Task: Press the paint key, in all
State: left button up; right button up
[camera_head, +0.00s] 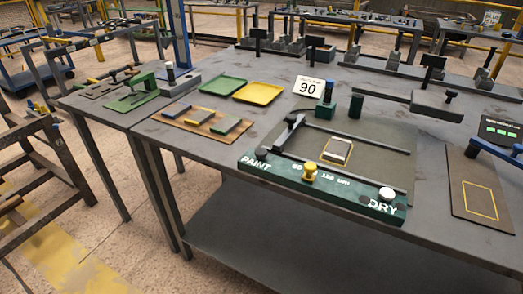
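A green panel (335,189) lines the front of a dark board on the grey table. "PAINT" (256,163) is lettered at its left end and "DRY" (383,208) at its right end. A small dark round piece (262,152) sits by the "PAINT" lettering; whether it is pressed, I cannot tell. A grey plate (338,148) lies within a yellow outline on the board, between two black rails. Neither of my grippers is in view.
A white "90" sign (307,87) stands behind the board. Green (223,86) and yellow (258,93) trays and a brown board (208,122) with several plates lie to the left. A dark mat with a yellow outline (481,199) and a blue-handled device (496,149) are at right.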

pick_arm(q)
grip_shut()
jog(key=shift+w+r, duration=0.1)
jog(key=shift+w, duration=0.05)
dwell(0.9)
